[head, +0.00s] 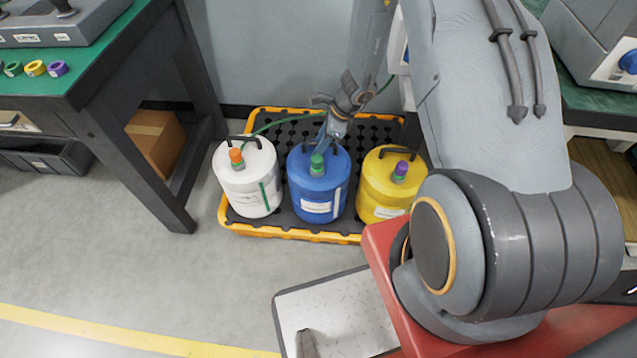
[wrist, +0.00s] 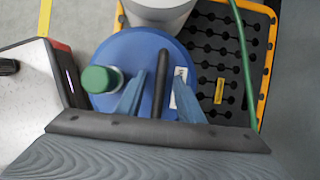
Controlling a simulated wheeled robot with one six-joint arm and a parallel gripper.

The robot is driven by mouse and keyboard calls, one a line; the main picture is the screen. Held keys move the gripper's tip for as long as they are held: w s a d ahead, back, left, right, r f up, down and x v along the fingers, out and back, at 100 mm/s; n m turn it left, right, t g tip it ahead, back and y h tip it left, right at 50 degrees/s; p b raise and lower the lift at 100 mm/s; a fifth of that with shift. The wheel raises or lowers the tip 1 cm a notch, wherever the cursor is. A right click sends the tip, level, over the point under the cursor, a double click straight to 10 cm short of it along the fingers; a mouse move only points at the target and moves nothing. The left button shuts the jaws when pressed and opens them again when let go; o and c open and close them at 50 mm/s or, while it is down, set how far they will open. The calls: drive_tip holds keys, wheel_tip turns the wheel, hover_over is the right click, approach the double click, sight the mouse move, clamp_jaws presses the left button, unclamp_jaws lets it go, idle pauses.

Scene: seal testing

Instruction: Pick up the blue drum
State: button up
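The blue drum (head: 318,188) stands upright in the middle of a row of three drums on a black and yellow tray (head: 290,233). It has a green cap (head: 317,166) and a black handle on top. My gripper (head: 328,137) is over its top. In the wrist view the blue drum (wrist: 112,60) lies below my gripper (wrist: 159,79), whose two fingers are apart, one on each side of the black handle (wrist: 161,85). A gap shows between the handle and each finger. Whether the fingertips reach below the handle bar is hard to tell.
A white drum (head: 247,180) with an orange cap stands left, and a yellow drum (head: 388,187) with a purple cap right, both close beside the blue one. A green-topped table (head: 100,65) is at left. A green hose (head: 285,122) runs behind the drums. Left floor is clear.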

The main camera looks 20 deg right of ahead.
clamp_jaws()
idle(1.3)
